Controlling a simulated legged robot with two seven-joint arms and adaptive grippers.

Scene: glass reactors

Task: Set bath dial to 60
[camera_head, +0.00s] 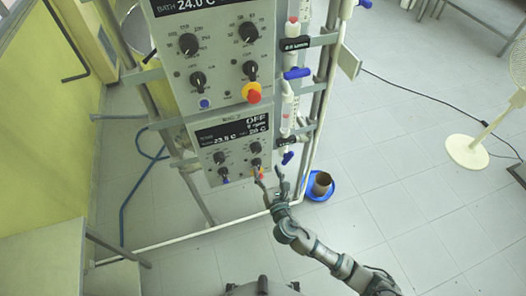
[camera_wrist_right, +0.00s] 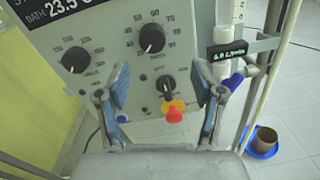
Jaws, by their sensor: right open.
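The lower control panel (camera_head: 234,150) has a dark display and several black knobs. In the right wrist view its display (camera_wrist_right: 68,10) reads BATH 23.5. A black dial (camera_wrist_right: 152,38) with a number ring is at upper middle, and another dial (camera_wrist_right: 74,60) is at left. I cannot tell for certain which one is the bath dial. A smaller knob (camera_wrist_right: 166,86) is below, above a red button on yellow (camera_wrist_right: 174,114). My right gripper (camera_head: 269,176) is open and empty just in front of the panel's lower right; its fingers (camera_wrist_right: 168,92) flank the smaller knob in the picture. My left gripper is not in view.
An upper panel (camera_head: 213,60) reads BATH 24.0 and has similar knobs. Glassware with blue valves (camera_head: 297,73) hangs on the frame at right. A blue bowl with a brown pot (camera_head: 320,186) stands on the floor. A white fan (camera_head: 466,150) is far right. The floor between is clear.

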